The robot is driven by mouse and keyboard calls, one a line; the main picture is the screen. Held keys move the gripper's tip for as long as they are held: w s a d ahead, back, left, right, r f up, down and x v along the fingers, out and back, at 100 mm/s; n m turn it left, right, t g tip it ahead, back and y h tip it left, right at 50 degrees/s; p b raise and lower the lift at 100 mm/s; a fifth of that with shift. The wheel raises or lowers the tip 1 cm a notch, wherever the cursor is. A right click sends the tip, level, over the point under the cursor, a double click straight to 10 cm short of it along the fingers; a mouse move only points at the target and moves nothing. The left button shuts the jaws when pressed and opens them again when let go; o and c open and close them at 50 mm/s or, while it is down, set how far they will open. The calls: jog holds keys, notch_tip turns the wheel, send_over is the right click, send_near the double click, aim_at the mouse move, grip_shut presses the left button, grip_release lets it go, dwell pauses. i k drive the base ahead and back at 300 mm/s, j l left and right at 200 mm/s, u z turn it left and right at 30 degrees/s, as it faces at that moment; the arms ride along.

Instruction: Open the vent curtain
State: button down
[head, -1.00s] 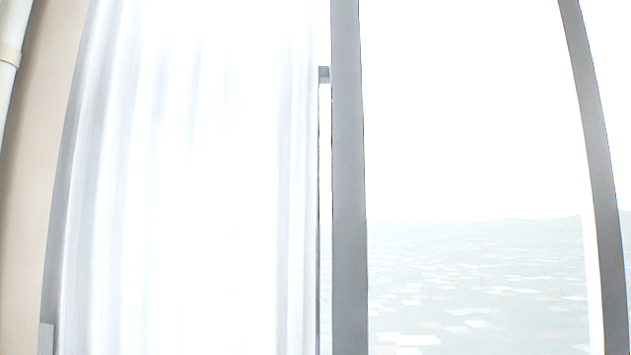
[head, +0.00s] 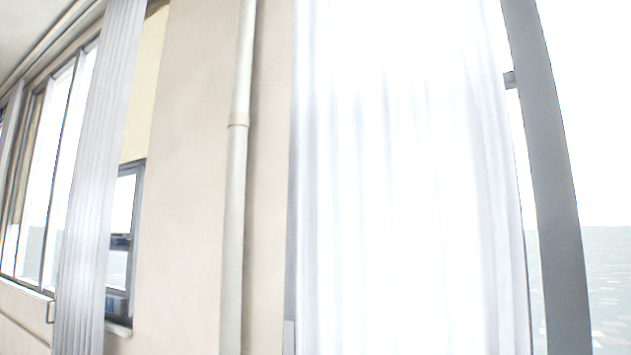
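A white, bright, pleated curtain (head: 410,180) hangs over the left part of a large window, right of centre in the head view. Its right edge falls close to a grey window post (head: 550,180). A second, greyish pleated curtain (head: 95,190) hangs gathered in a narrow strip at the left, beside another window. I cannot tell which of the two is the vent curtain. My gripper is not in view.
A beige wall (head: 190,180) with a vertical pale pipe (head: 236,180) stands between the curtains. A row of windows (head: 45,190) runs along the far left. A small window (head: 122,240) shows behind the grey curtain. The floor is out of view.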

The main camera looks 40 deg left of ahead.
aim_at(78, 323)
jog(key=u, duration=2.5)
jog(key=i+j+u, duration=0.55)
jog(key=i, duration=0.25)
jog(key=i+j+u, duration=0.25)
jog(key=i, duration=0.3)
jog(key=i+u, duration=0.2)
jog(key=i, duration=0.3)
jog(key=i+z, duration=0.1)
jog(key=i, duration=0.7)
jog(key=i+z, duration=0.1)
jog(key=i, duration=0.7)
jog(key=i+j+z, duration=0.1)
jog(key=i, duration=1.85)
